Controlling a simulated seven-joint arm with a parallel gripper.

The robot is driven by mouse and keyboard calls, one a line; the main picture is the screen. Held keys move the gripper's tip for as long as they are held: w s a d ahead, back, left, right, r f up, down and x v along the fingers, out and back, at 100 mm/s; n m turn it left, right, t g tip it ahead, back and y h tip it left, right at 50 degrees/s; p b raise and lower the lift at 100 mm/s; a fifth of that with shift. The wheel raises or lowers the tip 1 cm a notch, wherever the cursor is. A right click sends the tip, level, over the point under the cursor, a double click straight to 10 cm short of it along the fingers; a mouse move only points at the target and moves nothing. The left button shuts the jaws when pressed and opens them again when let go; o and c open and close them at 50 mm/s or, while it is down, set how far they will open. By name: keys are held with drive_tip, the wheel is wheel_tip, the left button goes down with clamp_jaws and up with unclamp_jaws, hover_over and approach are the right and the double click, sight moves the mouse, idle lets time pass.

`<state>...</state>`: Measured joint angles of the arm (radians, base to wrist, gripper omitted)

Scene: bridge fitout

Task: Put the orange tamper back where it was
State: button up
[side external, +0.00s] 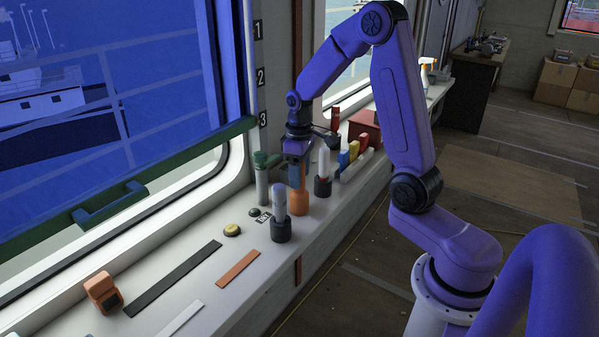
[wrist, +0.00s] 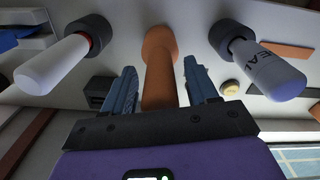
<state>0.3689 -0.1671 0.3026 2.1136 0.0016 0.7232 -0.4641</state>
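The orange tamper (side external: 299,203) stands upright on the white ledge in the side view, with a wide base and a narrower handle. My gripper (side external: 298,178) is directly above it, pointing down, with its fingers at the handle. In the wrist view the tamper (wrist: 159,72) runs between the two blue-grey fingers of my gripper (wrist: 161,85). A narrow gap shows on each side of the handle, so the fingers look open around it and not closed on it. The handle's top end is hidden by the gripper body.
A lettered grey cylinder (side external: 279,203) and a white cylinder (side external: 324,162), each in a dark base, stand close on either side. A green-topped cylinder (side external: 262,180) stands by the window. A yellow button (side external: 232,230), black strip (side external: 174,278) and orange strip (side external: 238,268) lie on the ledge.

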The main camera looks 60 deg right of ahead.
drive_tip(key=shift+r, duration=0.1)
wheel_tip(320, 180, up, 12)
drive_tip(key=shift+f, duration=0.25)
drive_tip(key=shift+r, duration=0.25)
drive_tip(key=shift+a, duration=0.3)
drive_tip(key=s+a+f+n, duration=0.2)
drive_tip(key=s+a+n, duration=0.3)
drive_tip(key=s+a, duration=0.65)
drive_tip(key=s+a+f+n, duration=0.2)
drive_tip(key=s, duration=0.5)
drive_tip(key=s+a+f+n, duration=0.2)
drive_tip(key=s, duration=0.6)
drive_tip(key=shift+n, duration=0.3)
